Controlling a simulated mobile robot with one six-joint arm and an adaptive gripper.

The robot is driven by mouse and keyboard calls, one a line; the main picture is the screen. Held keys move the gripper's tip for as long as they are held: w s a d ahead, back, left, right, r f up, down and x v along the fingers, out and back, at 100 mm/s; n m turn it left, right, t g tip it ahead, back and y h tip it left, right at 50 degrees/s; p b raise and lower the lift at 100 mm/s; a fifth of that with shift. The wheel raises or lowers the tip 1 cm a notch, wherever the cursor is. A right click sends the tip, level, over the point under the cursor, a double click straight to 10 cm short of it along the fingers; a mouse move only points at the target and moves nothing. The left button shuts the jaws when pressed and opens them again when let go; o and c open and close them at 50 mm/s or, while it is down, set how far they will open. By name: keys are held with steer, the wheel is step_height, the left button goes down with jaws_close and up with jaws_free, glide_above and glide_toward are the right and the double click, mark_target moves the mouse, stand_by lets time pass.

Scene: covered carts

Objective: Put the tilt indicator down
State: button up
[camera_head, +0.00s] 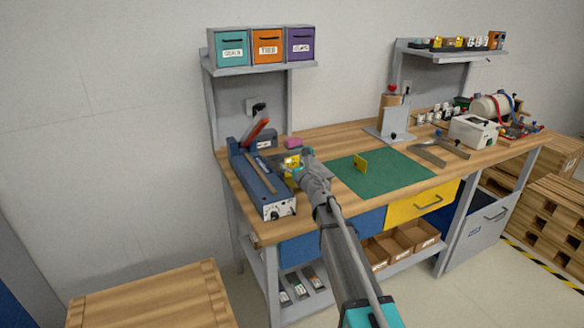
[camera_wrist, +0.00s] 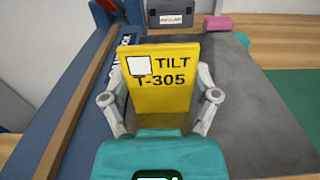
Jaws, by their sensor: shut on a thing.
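The tilt indicator (camera_wrist: 165,82) is a yellow plate with a white square and the text "TILT T-305". My gripper (camera_wrist: 160,105) is shut on it, with a finger at each side edge. The plate stands upright, facing the wrist camera, over a dark grey surface beside the blue machine. I cannot tell whether its lower edge touches that surface. In the head view the tilt indicator (camera_head: 291,162) shows as a small yellow patch at my gripper (camera_head: 297,168), at the left part of the workbench.
The blue machine (camera_head: 262,189) with a red handle stands close on the left. A pink block (camera_head: 293,142) lies behind. Much of the mat is clear. A grey stand (camera_head: 392,118) is at the back.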

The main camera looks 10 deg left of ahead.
steer(key=shift+r, duration=0.1)
steer(key=shift+r+p, duration=1)
steer(key=shift+p, duration=0.1)
steer(key=s+d+r+p, duration=0.2)
steer(key=s+r+p, duration=0.3)
steer(key=s, duration=0.1)
steer(key=s+d+r+p, duration=0.2)
steer(key=s+r+p, duration=0.3)
steer(key=s, duration=0.2)
steer(key=shift+s+d+r+p, duration=0.15)
steer(key=shift+d+r+p, duration=0.1)
steer(key=shift+r+p, duration=0.15)
steer(key=shift+a, duration=0.15)
